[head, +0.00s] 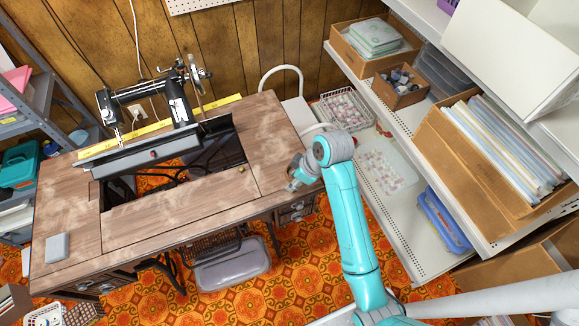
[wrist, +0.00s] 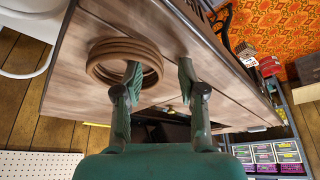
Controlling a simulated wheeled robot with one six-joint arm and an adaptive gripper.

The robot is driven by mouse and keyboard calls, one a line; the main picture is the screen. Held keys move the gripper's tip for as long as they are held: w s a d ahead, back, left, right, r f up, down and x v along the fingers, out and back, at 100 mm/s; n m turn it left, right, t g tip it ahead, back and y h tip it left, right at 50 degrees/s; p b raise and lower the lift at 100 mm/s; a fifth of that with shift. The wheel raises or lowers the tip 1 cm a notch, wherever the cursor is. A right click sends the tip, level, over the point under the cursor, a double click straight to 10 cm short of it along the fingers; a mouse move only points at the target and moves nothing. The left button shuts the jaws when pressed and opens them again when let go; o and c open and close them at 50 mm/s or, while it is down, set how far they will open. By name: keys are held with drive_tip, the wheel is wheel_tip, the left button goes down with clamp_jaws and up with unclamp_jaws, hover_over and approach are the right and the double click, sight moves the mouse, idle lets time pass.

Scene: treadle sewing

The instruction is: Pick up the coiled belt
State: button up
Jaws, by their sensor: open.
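The coiled belt (wrist: 97,66) is a brown ring of several stacked turns on the wooden table top, seen in the wrist view. My gripper (wrist: 158,66) is open, with its two green fingers apart. The left finger overlaps the ring's opening in the picture and the right finger is to the right of the ring, so the coil's right side shows between them. I cannot tell whether either finger touches the belt. In the head view my gripper (head: 294,179) is low over the table's right end, and I cannot make out the belt there.
The sewing table (head: 200,195) has an open well with the black sewing machine (head: 180,112) at its back. A grey box (head: 57,247) lies at the left front. Shelves (head: 400,215) stand right of my arm. A white chair (head: 297,112) is behind the table's right end.

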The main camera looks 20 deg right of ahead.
clamp_jaws()
idle(0.4)
